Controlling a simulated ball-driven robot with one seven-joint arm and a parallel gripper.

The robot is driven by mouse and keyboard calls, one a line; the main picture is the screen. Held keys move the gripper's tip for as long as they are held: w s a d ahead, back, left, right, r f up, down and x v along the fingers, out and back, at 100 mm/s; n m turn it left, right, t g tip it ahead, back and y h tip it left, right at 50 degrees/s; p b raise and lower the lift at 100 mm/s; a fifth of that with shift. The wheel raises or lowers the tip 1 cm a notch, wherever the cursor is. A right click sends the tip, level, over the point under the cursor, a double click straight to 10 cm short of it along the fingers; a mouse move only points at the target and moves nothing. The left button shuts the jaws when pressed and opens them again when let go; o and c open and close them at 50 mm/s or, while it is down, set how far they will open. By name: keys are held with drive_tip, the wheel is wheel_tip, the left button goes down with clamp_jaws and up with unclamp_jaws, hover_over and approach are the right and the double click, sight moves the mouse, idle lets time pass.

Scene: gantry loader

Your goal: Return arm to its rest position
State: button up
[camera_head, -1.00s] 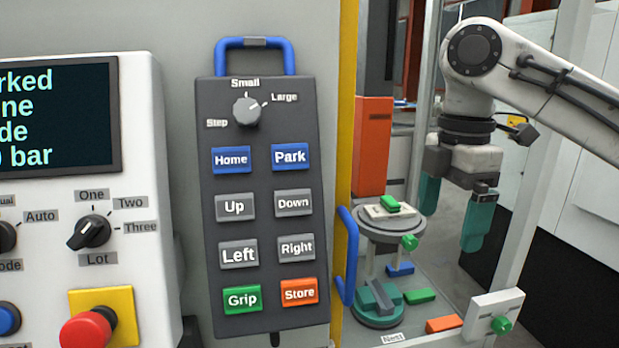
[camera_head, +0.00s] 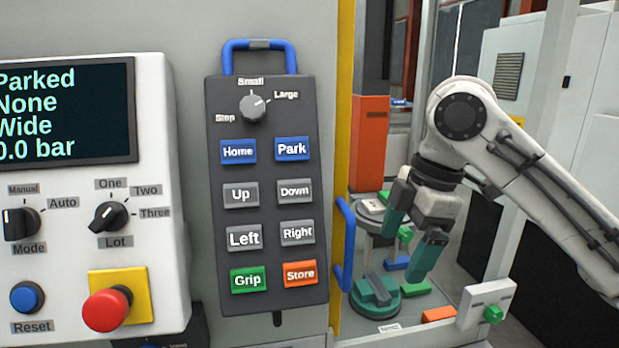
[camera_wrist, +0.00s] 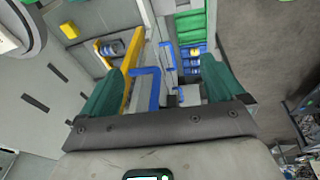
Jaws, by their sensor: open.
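My gripper (camera_head: 402,256) is open and empty at the right of the head view, its two teal fingers tilted down to the left. It hangs in front of the round grey stand and hides part of it. My white arm comes in from the right edge, bent at the elbow joint. In the wrist view the gripper (camera_wrist: 160,70) has its teal fingers wide apart with nothing between them.
A dark pendant (camera_head: 267,215) with coloured buttons hangs left of the yellow post (camera_head: 346,60). A white control panel (camera_head: 170,180) has a screen reading "Parked, None, Wide, 0.0 bar". A blue handle (camera_head: 347,240) and an orange box (camera_head: 370,140) stand near my gripper.

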drive_tip(key=s+a+f+m+t+y, duration=0.1)
drive_tip(key=a+f+m+y, duration=0.4)
drive_tip(key=f, duration=0.7)
drive_tip(key=s+d+f+m+t+h, duration=0.15)
drive_tip(key=s+f+m, duration=0.5)
drive_tip(key=f, duration=0.65)
drive_tip(key=s+d+f+m+h, duration=0.2)
drive_tip(key=s+d+f, duration=0.3)
drive_tip(key=s, duration=0.4)
drive_tip(key=s+d+f+m+g+h, duration=0.1)
drive_tip(key=s+d+f, duration=0.4)
drive_tip(key=s, duration=0.5)
drive_tip(key=s+d+f+m+g+h, duration=0.1)
drive_tip(key=s+d+f+m+h, duration=0.2)
drive_tip(key=s, duration=0.6)
drive_tip(key=d+f+m, duration=0.2)
drive_tip(key=d+f, duration=0.1)
drive_tip(key=shift+s+d+m, duration=0.3)
drive_tip(key=shift+s+m, duration=0.05)
drive_tip(key=shift+s, duration=0.05)
drive_tip(key=shift+f+g, duration=0.1)
drive_tip(key=shift+g, duration=0.15)
